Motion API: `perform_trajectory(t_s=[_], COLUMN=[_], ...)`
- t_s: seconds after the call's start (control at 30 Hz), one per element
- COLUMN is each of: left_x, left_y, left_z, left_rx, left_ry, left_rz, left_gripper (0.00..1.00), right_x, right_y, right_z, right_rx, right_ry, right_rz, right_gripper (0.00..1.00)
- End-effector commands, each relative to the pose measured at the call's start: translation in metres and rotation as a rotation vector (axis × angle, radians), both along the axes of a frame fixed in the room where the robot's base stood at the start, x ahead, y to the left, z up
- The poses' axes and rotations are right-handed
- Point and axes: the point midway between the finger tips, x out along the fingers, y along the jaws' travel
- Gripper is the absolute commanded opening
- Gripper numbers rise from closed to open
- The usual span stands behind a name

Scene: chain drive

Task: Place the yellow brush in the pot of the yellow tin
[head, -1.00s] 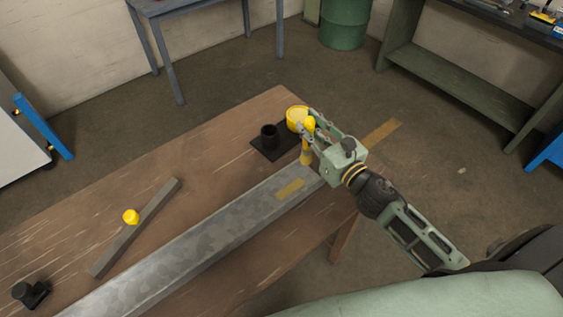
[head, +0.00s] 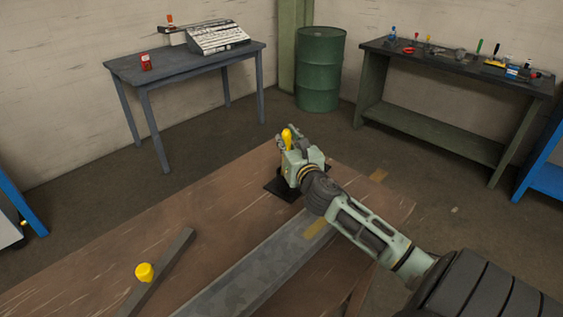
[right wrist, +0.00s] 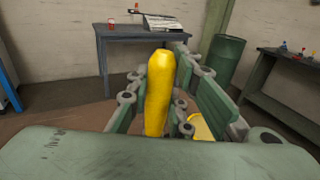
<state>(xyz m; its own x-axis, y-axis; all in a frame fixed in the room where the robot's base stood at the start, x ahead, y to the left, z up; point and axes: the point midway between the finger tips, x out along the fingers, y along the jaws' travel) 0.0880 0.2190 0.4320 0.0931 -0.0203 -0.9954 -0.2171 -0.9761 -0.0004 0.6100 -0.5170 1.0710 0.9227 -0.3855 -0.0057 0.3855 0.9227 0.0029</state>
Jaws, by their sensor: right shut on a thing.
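My right gripper (head: 291,147) is shut on the yellow brush (head: 287,135). The brush's thick, upright yellow end sticks up between the fingers, and it also shows large in the right wrist view (right wrist: 160,92); its lower end is hidden. In the head view the gripper is at the table's far corner, over or in front of a black square base (head: 282,191). In the right wrist view a yellow patch (right wrist: 203,127), probably the yellow tin, shows behind the right finger. The tin is hidden in the head view. My left gripper is not in view.
The brown table (head: 190,215) carries a long grey beam (head: 262,265) and a thin grey bar (head: 170,262) with a yellow knob-like piece (head: 144,272). Behind are a blue-grey table (head: 185,65), a green barrel (head: 320,70) and a green workbench (head: 440,130).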

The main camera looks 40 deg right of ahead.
Motion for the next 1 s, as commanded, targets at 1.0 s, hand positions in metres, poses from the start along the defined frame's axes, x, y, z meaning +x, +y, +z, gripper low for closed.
perform_trajectory(t_s=[1.0], left_x=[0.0], left_y=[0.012], left_z=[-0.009], left_rx=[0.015], left_ry=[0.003], left_rz=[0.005], left_gripper=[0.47], right_x=[0.0], right_y=[0.001], right_z=[-0.049], right_rx=[-0.001], right_ry=[-0.001], right_rz=[0.002], right_gripper=[0.38])
